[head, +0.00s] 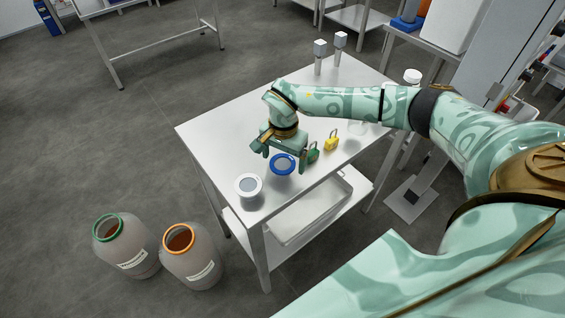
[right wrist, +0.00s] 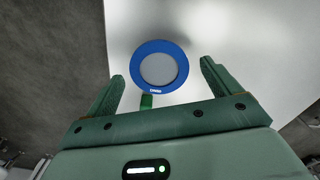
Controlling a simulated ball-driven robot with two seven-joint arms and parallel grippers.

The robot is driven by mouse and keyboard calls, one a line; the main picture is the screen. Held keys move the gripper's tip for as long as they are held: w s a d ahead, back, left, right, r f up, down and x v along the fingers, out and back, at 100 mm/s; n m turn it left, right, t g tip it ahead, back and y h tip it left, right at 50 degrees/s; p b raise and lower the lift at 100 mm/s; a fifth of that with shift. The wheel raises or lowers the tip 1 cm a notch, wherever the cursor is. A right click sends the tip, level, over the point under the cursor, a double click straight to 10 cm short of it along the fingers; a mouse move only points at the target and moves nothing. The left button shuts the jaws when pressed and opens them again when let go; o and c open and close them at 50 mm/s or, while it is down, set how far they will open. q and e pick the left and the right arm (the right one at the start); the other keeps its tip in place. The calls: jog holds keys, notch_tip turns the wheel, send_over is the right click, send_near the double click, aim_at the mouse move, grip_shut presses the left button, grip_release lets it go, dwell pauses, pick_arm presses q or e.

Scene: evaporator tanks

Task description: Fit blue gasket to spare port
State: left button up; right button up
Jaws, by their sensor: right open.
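The blue gasket (head: 283,173) is a blue ring with a grey centre, near the front edge of the white table. In the right wrist view the blue gasket (right wrist: 184,67) shows ahead of the fingers, with a small pale label on its rim. My right gripper (head: 281,155) is pointing down over the gasket, its fingers spread on either side. In the right wrist view the right gripper (right wrist: 162,72) is open and nothing is clamped. No spare port can be made out for certain. My left gripper is out of view.
A white ring with a grey centre (head: 248,195) lies left of the gasket. A green padlock (head: 313,154) and a yellow padlock (head: 331,142) stand close on the right. Two grey posts (head: 320,52) rise at the table's back. Green-rimmed (head: 125,250) and orange-rimmed drums (head: 190,262) stand on the floor.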

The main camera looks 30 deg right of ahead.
jog(key=c, duration=1)
jog(key=shift+c, duration=0.2)
